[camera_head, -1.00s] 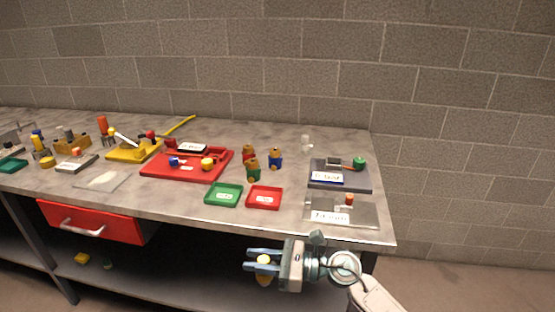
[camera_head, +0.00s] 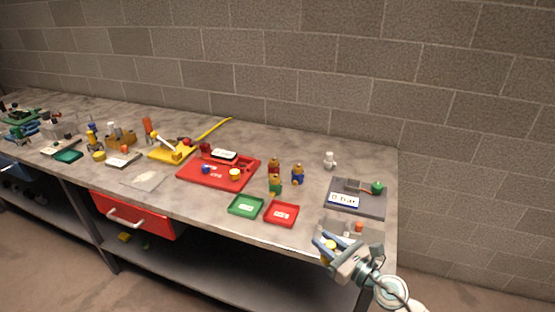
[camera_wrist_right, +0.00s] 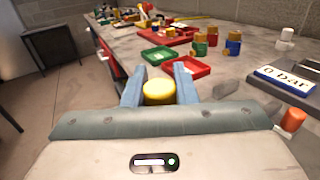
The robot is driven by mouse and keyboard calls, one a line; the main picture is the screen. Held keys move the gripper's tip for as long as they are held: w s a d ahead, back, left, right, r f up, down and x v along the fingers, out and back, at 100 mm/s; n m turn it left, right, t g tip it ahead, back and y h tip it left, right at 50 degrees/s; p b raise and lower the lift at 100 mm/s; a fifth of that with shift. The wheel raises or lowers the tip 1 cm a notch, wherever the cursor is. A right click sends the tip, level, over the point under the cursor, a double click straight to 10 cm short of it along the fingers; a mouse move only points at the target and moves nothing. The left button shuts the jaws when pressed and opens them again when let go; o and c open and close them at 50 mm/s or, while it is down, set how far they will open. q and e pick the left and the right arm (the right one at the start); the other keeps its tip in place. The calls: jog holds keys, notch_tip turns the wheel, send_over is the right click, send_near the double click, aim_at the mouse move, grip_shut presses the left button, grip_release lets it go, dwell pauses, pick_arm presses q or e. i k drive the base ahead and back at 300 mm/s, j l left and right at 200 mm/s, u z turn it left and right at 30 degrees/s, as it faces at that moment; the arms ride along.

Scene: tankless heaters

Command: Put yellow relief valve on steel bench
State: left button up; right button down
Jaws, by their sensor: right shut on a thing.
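My right gripper (camera_head: 328,247) is shut on the yellow relief valve (camera_head: 330,244) at the front right edge of the steel bench (camera_head: 310,180). In the right wrist view the valve's round yellow top (camera_wrist_right: 158,92) shows between the two blue fingers (camera_wrist_right: 160,85); its lower part is hidden. The bench has a mottled grey top, which the wrist view shows ahead of and to the right of the fingers. I cannot tell how high the valve is above the top. My left gripper is not in view.
A red tray (camera_head: 281,214) and a green tray (camera_head: 246,206) lie near the front edge. A gauge plate (camera_head: 370,207) reading "0 bar" and an orange-capped part (camera_head: 359,227) are close to the gripper. Bare top shows around the white fitting (camera_head: 329,160).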

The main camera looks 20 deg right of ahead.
aim_at(353, 168)
jog(key=i+l, duration=1)
jog(key=i, duration=0.1)
